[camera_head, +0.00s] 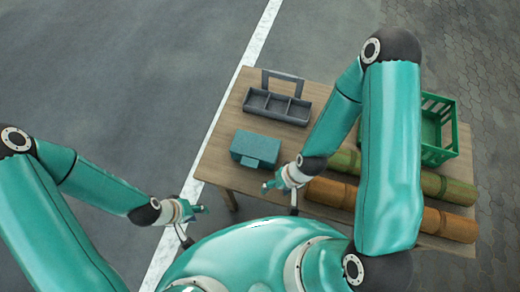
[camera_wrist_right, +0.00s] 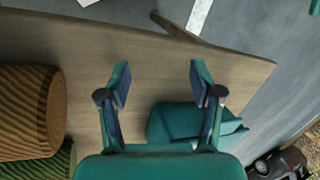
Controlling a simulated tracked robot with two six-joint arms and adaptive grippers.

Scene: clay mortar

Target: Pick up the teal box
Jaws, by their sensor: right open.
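The teal box (camera_head: 255,147) sits on the wooden table near its left edge, in front of the grey tray. It also shows in the right wrist view (camera_wrist_right: 172,122), partly hidden behind one finger and the gripper body. My right gripper (camera_head: 268,186) is just in front of the box and to its right in the head view. In the right wrist view its fingers (camera_wrist_right: 158,80) are spread with nothing between them. My left gripper (camera_head: 199,209) is left of the table, away from the box; its fingers are too small to read.
A grey divided tray with a handle (camera_head: 278,106) stands behind the box. A green crate (camera_head: 437,153) is at the right. A green roll (camera_head: 434,184) and an orange-brown roll (camera_head: 450,225) lie along the near side, partly behind my right arm. Bare table (camera_head: 222,132) shows left of the box.

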